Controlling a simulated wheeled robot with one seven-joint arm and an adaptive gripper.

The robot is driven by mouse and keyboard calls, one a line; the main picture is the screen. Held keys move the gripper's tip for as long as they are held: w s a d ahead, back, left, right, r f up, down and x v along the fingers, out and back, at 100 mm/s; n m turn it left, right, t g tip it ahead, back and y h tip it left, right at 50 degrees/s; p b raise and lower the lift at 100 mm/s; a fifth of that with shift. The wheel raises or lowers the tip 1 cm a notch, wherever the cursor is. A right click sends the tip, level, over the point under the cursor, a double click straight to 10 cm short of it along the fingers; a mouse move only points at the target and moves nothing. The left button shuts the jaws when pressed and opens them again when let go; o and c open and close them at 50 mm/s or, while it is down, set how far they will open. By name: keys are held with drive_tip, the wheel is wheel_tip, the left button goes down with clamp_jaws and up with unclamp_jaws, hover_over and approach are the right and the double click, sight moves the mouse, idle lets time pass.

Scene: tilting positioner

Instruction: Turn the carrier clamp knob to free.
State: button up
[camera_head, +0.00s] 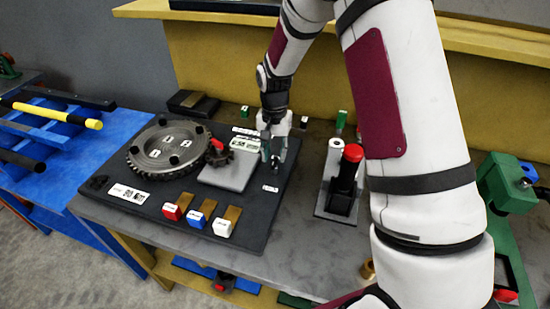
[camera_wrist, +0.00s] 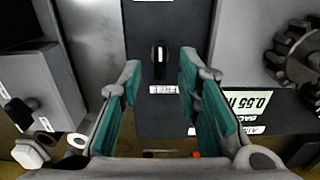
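The pointer line runs roughly up and down in the picture. My gripper (camera_wrist: 160,73) is open, with its teal-padded fingers on either side of the knob in the picture. I cannot tell the height gap, but no touch shows. In the head view my gripper (camera_head: 276,158) is over the right part of the dark board (camera_head: 255,230), and largely hides the knob.
A toothed turntable (camera_head: 160,155), a small gear (camera_head: 218,153) and a grey block with a display (camera_head: 245,144) are left of my gripper. Red, blue and white blocks (camera_head: 196,219) line the front. A red-capped black post (camera_head: 347,170) stands to the right.

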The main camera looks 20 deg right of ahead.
drive_tip(key=shift+f, duration=1.35)
drive_tip(key=shift+c, duration=0.2)
clamp_jaws()
